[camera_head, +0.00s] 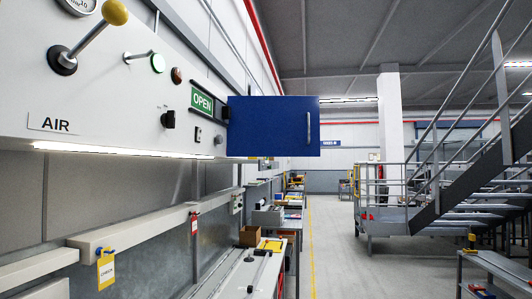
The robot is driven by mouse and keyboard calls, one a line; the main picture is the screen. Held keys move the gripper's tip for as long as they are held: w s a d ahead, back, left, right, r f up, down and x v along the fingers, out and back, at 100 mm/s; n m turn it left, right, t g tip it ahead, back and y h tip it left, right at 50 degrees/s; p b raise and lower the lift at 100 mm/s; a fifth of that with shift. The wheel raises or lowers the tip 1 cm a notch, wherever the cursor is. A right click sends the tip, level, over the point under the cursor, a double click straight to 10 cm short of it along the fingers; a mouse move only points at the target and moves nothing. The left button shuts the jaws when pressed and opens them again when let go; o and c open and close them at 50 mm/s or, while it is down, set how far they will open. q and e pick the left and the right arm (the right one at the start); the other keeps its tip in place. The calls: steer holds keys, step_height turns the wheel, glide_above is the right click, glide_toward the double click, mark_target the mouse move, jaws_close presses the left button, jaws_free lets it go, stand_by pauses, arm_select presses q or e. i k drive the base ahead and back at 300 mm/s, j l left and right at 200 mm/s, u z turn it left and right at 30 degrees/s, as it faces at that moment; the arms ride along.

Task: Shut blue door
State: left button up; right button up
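The blue door (270,126) stands open in the camera_head view, swung out from the pale wall panel on the left. Its hinge side is at its left edge, beside the green OPEN sign (202,101). A light vertical handle (309,128) is near its right edge. The door hides part of the aisle behind it. Neither of my grippers is in view.
The pale panel (100,95) carries a yellow-knobbed lever (115,13), a second lever (139,56) and a black knob (168,119). Below are a ledge (150,222) and a bench (245,272). Open floor (345,255) lies right, with a metal staircase (450,190) beyond.

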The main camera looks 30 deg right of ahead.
mark_target(260, 125)
steer(key=z, duration=1.05)
steer(key=u, duration=0.25)
steer(key=i+l+u, duration=0.25)
steer(key=l+u, duration=0.25)
steer(key=l, duration=0.15)
steer(key=i+l+u, duration=0.25)
steer(key=l, duration=0.15)
steer(key=l+u, duration=0.25)
steer(key=l, duration=0.15)
